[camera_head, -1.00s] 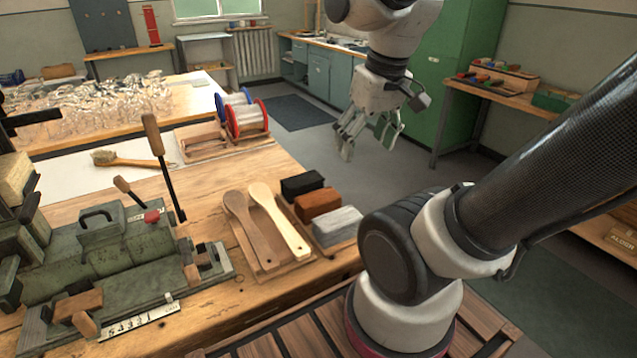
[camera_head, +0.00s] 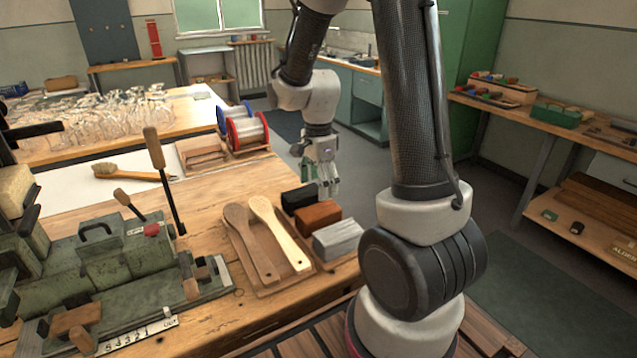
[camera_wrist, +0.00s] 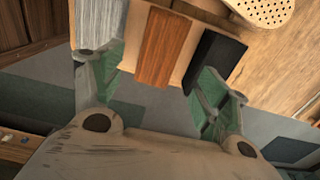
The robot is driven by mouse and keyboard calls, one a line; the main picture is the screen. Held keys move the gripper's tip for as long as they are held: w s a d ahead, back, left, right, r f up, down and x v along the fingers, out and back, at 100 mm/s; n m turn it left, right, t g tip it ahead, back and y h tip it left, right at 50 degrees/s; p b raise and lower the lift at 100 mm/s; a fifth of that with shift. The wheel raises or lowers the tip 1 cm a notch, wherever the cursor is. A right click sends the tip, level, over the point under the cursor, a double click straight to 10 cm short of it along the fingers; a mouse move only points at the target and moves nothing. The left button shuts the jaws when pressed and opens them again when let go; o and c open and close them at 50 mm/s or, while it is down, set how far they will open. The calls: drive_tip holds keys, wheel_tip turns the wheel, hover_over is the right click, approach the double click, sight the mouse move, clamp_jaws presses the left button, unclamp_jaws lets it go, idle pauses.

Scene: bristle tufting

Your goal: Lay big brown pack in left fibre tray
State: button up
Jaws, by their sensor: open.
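The brown pack (camera_head: 318,216) lies between a black pack (camera_head: 300,196) and a grey-white pack (camera_head: 338,238) on a wooden board at the bench's right edge. In the wrist view the brown pack (camera_wrist: 163,47) shows between the finger tips, apart from them. My gripper (camera_head: 330,190) is open and empty, just beyond the packs. An empty wooden tray (camera_head: 187,157) stands beside the spools; I cannot tell whether it is the left fibre tray.
Two wooden brush blanks (camera_head: 262,240) lie left of the packs. A green machine (camera_head: 105,258) with upright levers fills the bench's left side. Spools (camera_head: 246,132) stand behind. Glassware (camera_head: 110,118) covers the far table. A brush (camera_head: 130,173) lies on white paper.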

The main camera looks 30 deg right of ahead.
sight(319, 210)
wheel_tip(319, 210, down, 11)
idle(0.6)
drive_tip(key=shift+c, duration=0.4)
drive_tip(key=c, duration=0.9)
